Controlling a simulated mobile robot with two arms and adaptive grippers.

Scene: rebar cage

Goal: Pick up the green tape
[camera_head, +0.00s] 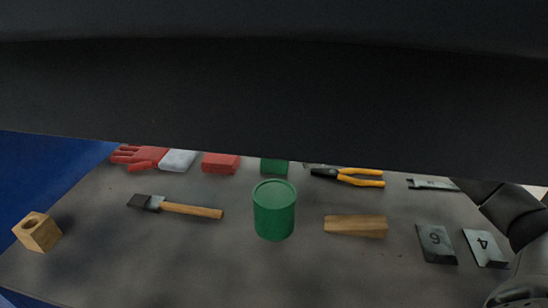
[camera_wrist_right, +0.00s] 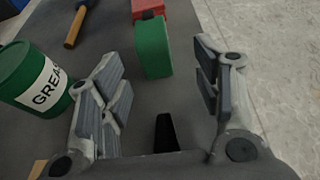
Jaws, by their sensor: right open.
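The green tape (camera_head: 274,166) is a small green block-like shape on the grey table, behind the green grease can (camera_head: 274,209) in the head view. In the right wrist view the tape (camera_wrist_right: 153,48) stands beyond my right gripper (camera_wrist_right: 158,60), roughly between its two fingers. The right gripper is open, with nothing held. Its fingers do not show in the head view. My left gripper is in neither view.
The grease can (camera_wrist_right: 35,80) stands beside the gripper's left finger. A red box (camera_head: 220,163) is beside the tape. A dark expanse hides the table's far part.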

